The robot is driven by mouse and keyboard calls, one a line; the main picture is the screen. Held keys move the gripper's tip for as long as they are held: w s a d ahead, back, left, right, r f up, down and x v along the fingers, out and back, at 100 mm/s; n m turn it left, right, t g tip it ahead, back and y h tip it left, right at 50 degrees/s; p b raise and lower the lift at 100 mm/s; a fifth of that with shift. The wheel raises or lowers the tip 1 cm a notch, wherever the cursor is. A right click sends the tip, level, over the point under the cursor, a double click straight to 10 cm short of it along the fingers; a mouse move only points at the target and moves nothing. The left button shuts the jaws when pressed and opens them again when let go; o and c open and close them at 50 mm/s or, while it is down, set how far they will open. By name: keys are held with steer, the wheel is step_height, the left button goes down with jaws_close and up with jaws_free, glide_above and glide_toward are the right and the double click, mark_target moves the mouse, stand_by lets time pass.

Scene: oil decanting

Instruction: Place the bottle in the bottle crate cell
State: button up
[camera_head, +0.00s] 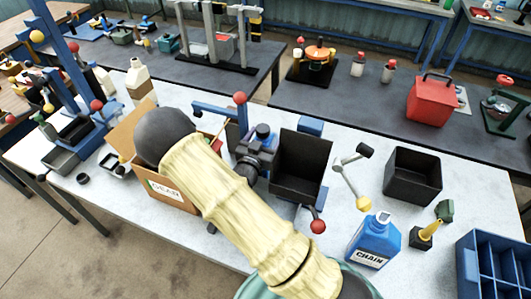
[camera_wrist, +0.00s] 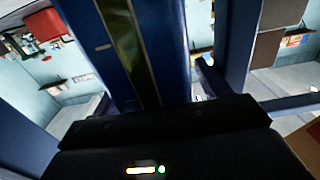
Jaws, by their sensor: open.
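A blue bottle (camera_head: 374,243) labelled CHAIN stands upright on the light table at the front right. The blue bottle crate (camera_head: 467,262) is at the right edge of the head view, cut off by the frame; its visible cells look empty. A pale bottle (camera_head: 138,77) stands at the back left. In the wrist view, the black body of my gripper (camera_wrist: 160,128) fills the bottom; the fingertips cannot be made out. It is open, and no bottle shows in it. A blue upright with a yellow-green strip (camera_wrist: 125,45) is close ahead of it. In the head view, my arm hides the gripper.
Two black bins (camera_head: 300,165) (camera_head: 413,175) stand on the table. A cardboard box (camera_head: 172,192) is beside my arm. A lever with a ball knob (camera_head: 350,178) and a yellow-spouted can (camera_head: 428,235) are near the blue bottle. A red toolbox (camera_head: 432,100) sits on the rear bench.

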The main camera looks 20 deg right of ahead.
jaws_close()
steer(key=shift+r, duration=0.1)
stand_by(0.5)
step_height(320, 180, up, 28)
steer(key=shift+d+b, duration=0.15)
steer(key=shift+b, duration=0.25)
stand_by(0.5)
stand_by(0.3)
